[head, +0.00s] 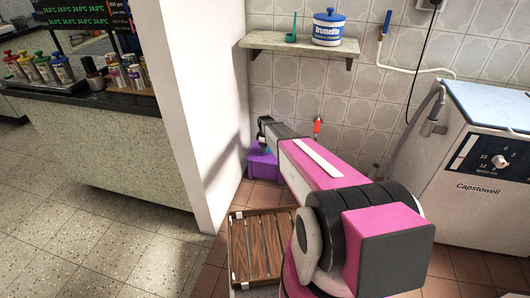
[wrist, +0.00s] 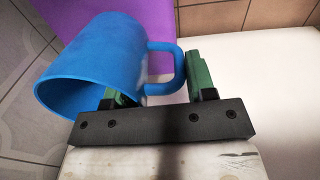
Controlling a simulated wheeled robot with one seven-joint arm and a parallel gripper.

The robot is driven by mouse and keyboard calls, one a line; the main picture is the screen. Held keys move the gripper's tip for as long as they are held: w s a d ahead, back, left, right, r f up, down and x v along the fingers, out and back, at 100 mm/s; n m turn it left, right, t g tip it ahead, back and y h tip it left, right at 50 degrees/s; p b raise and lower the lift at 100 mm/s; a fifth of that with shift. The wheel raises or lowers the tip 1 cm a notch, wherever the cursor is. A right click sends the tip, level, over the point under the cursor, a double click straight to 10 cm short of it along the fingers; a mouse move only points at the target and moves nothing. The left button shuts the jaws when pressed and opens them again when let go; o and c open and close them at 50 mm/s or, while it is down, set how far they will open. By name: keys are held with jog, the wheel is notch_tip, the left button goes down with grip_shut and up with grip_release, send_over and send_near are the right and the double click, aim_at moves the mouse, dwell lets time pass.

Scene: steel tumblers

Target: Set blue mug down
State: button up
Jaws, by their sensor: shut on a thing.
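The blue mug (wrist: 95,62) fills the left of the wrist view. It appears tilted, with its open mouth toward the lower left and its handle (wrist: 179,68) on the right. My gripper (wrist: 158,88) has one green finger at the mug's lower edge and the other beside the outer side of the handle. It is shut on the mug, around the handle side; the exact contact is partly hidden. In the head view my arm reaches away toward the purple box (head: 263,165), and the mug cannot be made out there.
A purple surface (wrist: 146,18) lies behind the mug in the wrist view. A slatted wooden crate (head: 262,245) is at the lower middle of the head view. The white wall edge (head: 192,110) is close on the left. A white machine (head: 470,185) stands at right.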

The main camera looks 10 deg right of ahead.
jog(key=shift+f, duration=1.95)
jog(key=shift+f, duration=0.1)
jog(key=o, duration=1.3)
jog(key=shift+c, duration=0.2)
jog(key=r, duration=1.1)
jog(key=shift+s+r, duration=0.25)
jog(key=shift+r, duration=0.1)
jog(key=shift+s+r, duration=0.2)
jog(key=shift+r, duration=0.1)
jog(key=s+r+m, duration=0.4)
jog(key=s+r, duration=0.1)
jog(key=s, duration=0.7)
jog(key=s+d+r+m, duration=0.1)
jog(key=s+r+m, duration=0.4)
jog(key=s, duration=0.7)
jog(key=s+d+r+m, duration=0.1)
jog(key=s+r+m, duration=0.3)
jog(key=s, duration=0.9)
notch_tip(320, 180, up, 2)
jog(key=shift+r+m, duration=0.25)
jog(key=shift+m, duration=0.15)
